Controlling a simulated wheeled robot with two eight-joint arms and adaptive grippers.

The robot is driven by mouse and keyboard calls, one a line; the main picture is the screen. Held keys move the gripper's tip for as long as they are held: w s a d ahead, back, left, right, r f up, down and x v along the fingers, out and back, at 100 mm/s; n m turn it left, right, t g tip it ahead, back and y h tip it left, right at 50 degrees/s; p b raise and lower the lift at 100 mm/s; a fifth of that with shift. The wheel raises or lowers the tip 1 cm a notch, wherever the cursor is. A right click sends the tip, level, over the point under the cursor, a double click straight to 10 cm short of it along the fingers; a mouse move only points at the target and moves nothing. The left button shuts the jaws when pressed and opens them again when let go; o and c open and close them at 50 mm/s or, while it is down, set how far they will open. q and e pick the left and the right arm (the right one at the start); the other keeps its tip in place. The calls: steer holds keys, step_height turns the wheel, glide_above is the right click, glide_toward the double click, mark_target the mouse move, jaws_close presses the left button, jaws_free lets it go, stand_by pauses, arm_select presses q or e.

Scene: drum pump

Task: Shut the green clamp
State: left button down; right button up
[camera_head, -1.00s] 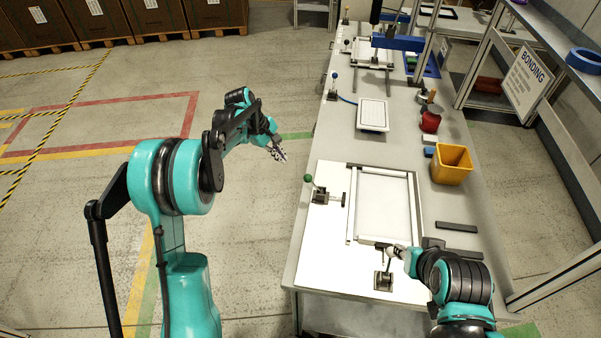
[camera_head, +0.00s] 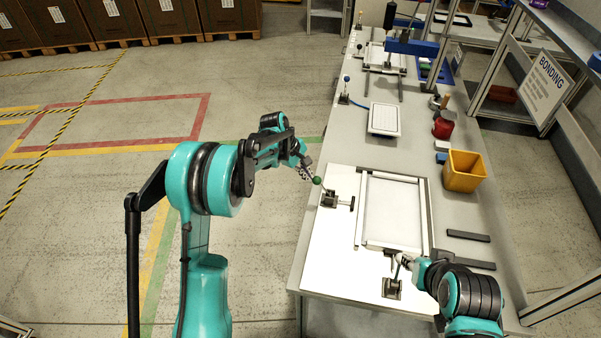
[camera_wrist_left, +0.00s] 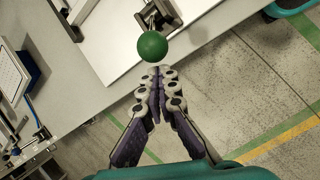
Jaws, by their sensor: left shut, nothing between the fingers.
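The green clamp (camera_head: 329,200) is fixed on the white board at the left of the framed panel. Its lever leans up and to the left and ends in a green ball knob (camera_head: 317,181). In the left wrist view the green knob (camera_wrist_left: 152,46) is just beyond my fingertips, with the clamp's metal body (camera_wrist_left: 160,14) behind it. My left gripper (camera_head: 307,173) is shut and empty, close beside the knob; I cannot tell if it touches. My right gripper (camera_head: 404,260) is at the front clamp (camera_head: 392,287); its fingers are too small to read.
The framed panel (camera_head: 393,212) lies on the white board (camera_head: 317,254). A white tray (camera_head: 384,119) lies farther back. The floor left of the bench is open.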

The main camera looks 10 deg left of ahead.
arm_select(q)
steer(key=shift+s+d+r, duration=0.15)
steer(key=shift+d+r, duration=0.1)
steer(key=shift+d+r, duration=0.1)
steer(key=shift+d, duration=0.05)
steer(key=shift+d+r+y, duration=0.15)
steer(key=shift+y, duration=0.25)
